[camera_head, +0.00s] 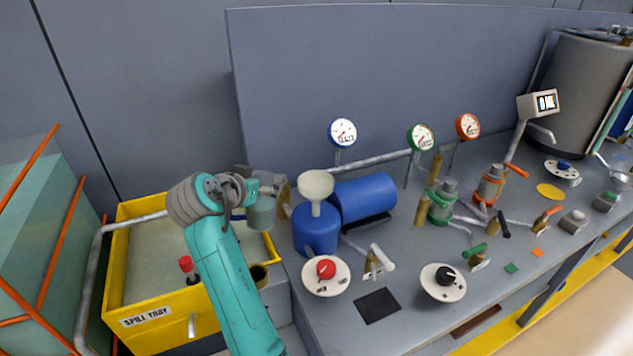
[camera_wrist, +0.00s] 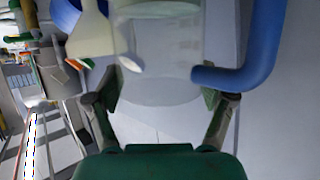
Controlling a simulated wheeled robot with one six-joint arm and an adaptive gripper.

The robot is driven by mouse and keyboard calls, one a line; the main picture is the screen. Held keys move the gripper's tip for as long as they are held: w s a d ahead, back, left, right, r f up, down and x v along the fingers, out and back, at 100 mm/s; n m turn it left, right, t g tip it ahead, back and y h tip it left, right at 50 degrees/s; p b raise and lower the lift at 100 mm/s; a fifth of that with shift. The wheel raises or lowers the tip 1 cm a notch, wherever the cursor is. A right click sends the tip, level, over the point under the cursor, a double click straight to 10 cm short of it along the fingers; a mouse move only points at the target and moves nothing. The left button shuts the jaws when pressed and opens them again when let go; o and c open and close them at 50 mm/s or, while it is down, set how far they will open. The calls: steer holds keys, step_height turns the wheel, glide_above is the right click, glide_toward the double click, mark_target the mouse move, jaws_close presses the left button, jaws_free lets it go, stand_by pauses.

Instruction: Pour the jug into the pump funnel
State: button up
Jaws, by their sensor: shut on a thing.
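My gripper (camera_wrist: 162,95) is shut on a pale translucent jug (camera_wrist: 160,62), with a finger on each side of its body. The jug's blue handle (camera_wrist: 262,60) is at right in the wrist view. In the head view the jug (camera_head: 262,216) looks about upright, held above the edge between the yellow tray and the bench, partly hidden by my gripper (camera_head: 272,190). The cream pump funnel (camera_head: 316,186) stands on the blue pump body (camera_head: 315,232), just right of the jug and apart from it. The funnel also shows upper left in the wrist view (camera_wrist: 92,38). The jug's contents cannot be made out.
The yellow spill tray (camera_head: 150,320) is left of the bench. A blue cylinder (camera_head: 365,196) lies beside the pump. A red knob (camera_head: 326,270), a white-handled valve (camera_head: 378,260) and a black pad (camera_head: 377,306) are in front. Gauges and a pipe (camera_head: 375,160) stand behind.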

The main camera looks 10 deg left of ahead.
steer(key=w+d+r+m+g+y, duration=0.2)
steer(key=w+d+r+g+y, duration=0.1)
steer(key=d+y, duration=0.1)
steer(key=shift+w+d+m+g, duration=0.3)
steer(key=shift+d+m+g, duration=0.1)
steer(key=shift+d, duration=0.25)
steer(key=shift+w+d+r+m+g+y+p, duration=0.35)
steer(key=shift+d+r+m+g+y+p, duration=0.25)
steer(key=shift+g+y, duration=0.3)
stand_by(2.2)
steer(key=shift+w+d+r+m+g+y+p, duration=0.2)
steer(key=shift+y+p, duration=0.1)
steer(key=shift+y, duration=0.2)
steer(key=shift+w+d+r+m+g+y+p, duration=0.15)
steer(key=shift+m+g+y+p, duration=0.1)
steer(key=shift+y, duration=0.25)
stand_by(2.0)
